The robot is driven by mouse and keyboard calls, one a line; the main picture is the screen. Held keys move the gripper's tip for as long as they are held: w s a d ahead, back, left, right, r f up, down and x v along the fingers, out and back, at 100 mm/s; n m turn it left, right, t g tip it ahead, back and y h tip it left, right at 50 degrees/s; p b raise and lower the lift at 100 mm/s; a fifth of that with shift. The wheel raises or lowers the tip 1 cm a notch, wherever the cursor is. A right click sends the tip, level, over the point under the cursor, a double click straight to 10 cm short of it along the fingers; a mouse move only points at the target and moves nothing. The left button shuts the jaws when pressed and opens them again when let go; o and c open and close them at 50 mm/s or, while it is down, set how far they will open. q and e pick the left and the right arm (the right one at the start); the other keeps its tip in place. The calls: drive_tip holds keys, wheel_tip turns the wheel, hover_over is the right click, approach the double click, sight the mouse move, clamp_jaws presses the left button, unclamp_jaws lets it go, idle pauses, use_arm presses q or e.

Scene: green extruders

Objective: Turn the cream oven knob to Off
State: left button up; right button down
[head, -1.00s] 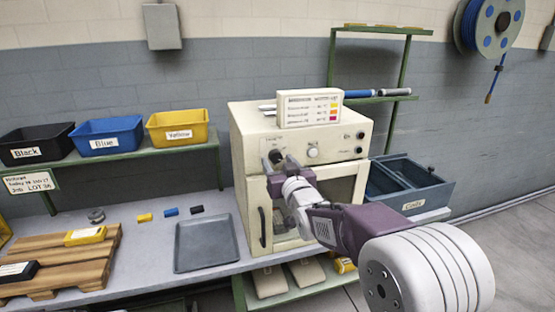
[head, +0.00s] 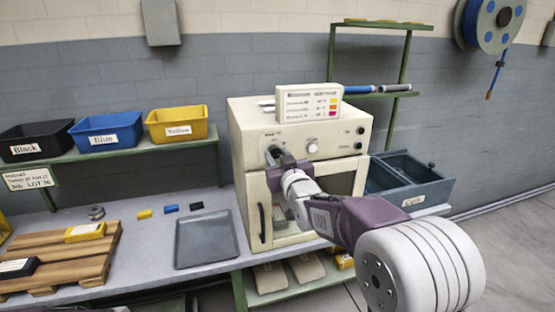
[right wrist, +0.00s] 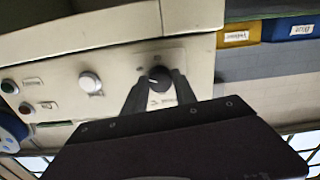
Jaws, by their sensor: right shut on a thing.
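The cream oven (head: 250,135) stands on the bench in the middle of the head view. Its dark knob (right wrist: 159,78) is on the front panel and sits between my right gripper's fingers in the right wrist view. My right gripper (head: 274,155) is shut on this knob, which is mostly hidden in the head view. The gripper's fingers also show in the wrist view (right wrist: 159,88). Small marks surround the knob, too blurred to read, so I cannot tell its setting.
A white round knob (head: 312,148) sits right of the gripper on the panel. The oven door (head: 258,228) below is closed. A temperature chart box (head: 308,104) stands on the oven. A grey tray (head: 206,243) lies left, and a dark blue bin (head: 428,191) stands right.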

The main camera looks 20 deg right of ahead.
drive_tip(key=n+b, duration=0.2)
drive_tip(key=n, duration=0.1)
drive_tip(key=shift+f+b, duration=0.25)
drive_tip(key=shift+b, duration=0.1)
drive_tip(key=n+b, duration=0.2)
drive_tip(key=n, duration=0.2)
drive_tip(key=shift+b, duration=0.4)
drive_tip(key=n+b, duration=0.5)
drive_tip(key=n, duration=0.1)
drive_tip(key=shift+r+n+b, duration=0.15)
drive_tip(key=shift+n+b, duration=0.6)
drive_tip(key=shift+n, duration=0.35)
drive_tip(key=n+b, duration=0.1)
drive_tip(key=n, duration=0.1)
drive_tip(key=shift+r+n, duration=0.1)
drive_tip(key=shift+n, duration=0.2)
drive_tip(key=shift+r+n+b, duration=0.15)
drive_tip(key=shift+n+b, duration=0.2)
drive_tip(key=shift+n, duration=2.15)
